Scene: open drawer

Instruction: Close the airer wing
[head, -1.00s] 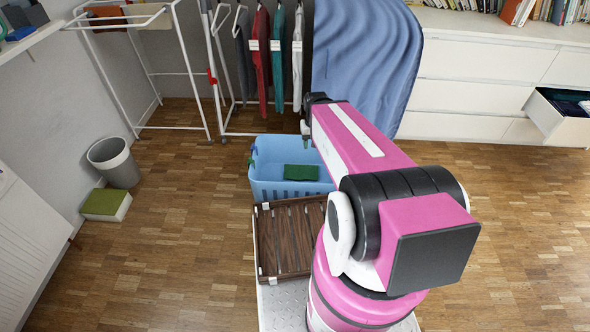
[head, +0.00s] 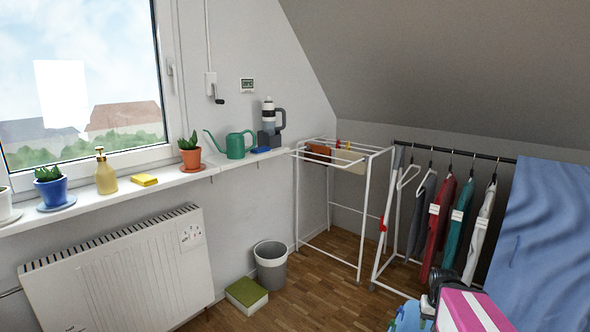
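The white airer (head: 364,220) stands in the corner under the sloping ceiling, left of the clothes rail. A brown-orange cloth (head: 318,152) and a cream cloth (head: 351,163) hang at its top, with small red and yellow pegs near them. I cannot clearly tell its wing apart from the rest of the frame. My gripper (head: 430,304) is at the bottom right, at the end of my pink arm, well apart from the airer. It is small, dark and partly cut off, so its fingers cannot be read.
A clothes rail (head: 455,150) holds hangers and several garments, beside a blue sheet (head: 545,235). A blue basket (head: 407,318) shows by my gripper. A grey bin (head: 271,268) and a green-topped box (head: 246,296) stand left. Wooden floor (head: 325,290) is clear before the airer.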

